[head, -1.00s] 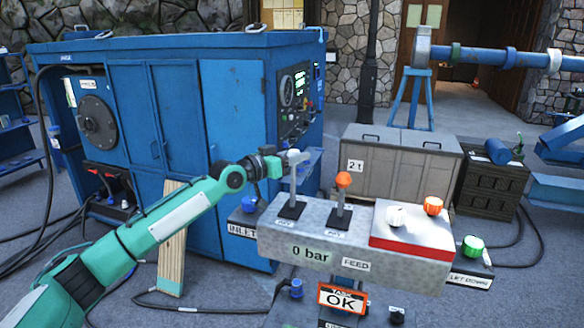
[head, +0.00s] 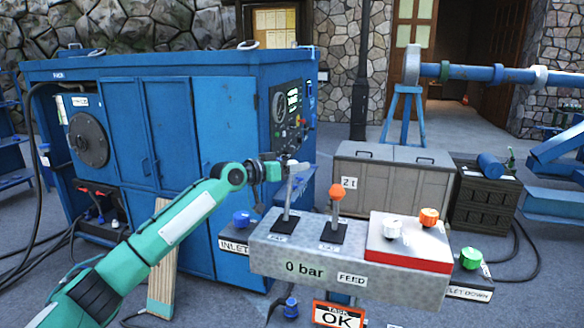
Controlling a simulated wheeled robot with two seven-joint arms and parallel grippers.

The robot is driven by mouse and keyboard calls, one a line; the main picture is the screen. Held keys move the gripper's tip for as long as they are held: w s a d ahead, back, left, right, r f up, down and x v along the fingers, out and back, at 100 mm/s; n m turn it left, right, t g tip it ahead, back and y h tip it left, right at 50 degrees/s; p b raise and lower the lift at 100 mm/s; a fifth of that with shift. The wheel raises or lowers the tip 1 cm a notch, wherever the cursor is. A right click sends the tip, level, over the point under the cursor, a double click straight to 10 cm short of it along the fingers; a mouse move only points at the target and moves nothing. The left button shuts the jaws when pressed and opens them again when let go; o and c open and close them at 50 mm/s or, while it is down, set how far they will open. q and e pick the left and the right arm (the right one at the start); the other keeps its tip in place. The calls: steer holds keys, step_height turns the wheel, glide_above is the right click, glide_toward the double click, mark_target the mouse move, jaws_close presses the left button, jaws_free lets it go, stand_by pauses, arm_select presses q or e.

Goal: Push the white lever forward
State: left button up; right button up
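The white lever (head: 290,188) stands on the left of the grey control box, rising from a black slot plate and leaning slightly right at its top. Its pale knob is partly hidden by my gripper. My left gripper (head: 284,169) is at the lever's upper end, at or against the knob; I cannot tell whether it touches or grips. Its fingers are too small and overlapped to read as open or shut. My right gripper is not in view.
An orange-knobbed lever (head: 336,205) stands close to the right. White (head: 393,228) and orange (head: 429,217) knobs sit on the red-edged panel. The box reads "0 bar". A blue cabinet (head: 190,120) stands behind my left arm, and a grey chest (head: 390,180) behind the box.

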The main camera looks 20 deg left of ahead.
arm_select(q)
steer(key=shift+s+a, duration=0.1)
steer(key=shift+s, duration=0.1)
steer(key=b+v, duration=0.5)
steer(key=v, duration=0.8)
steer(key=shift+s, duration=0.2)
steer(key=shift+a+f, duration=0.1)
steer(key=shift+a, duration=0.05)
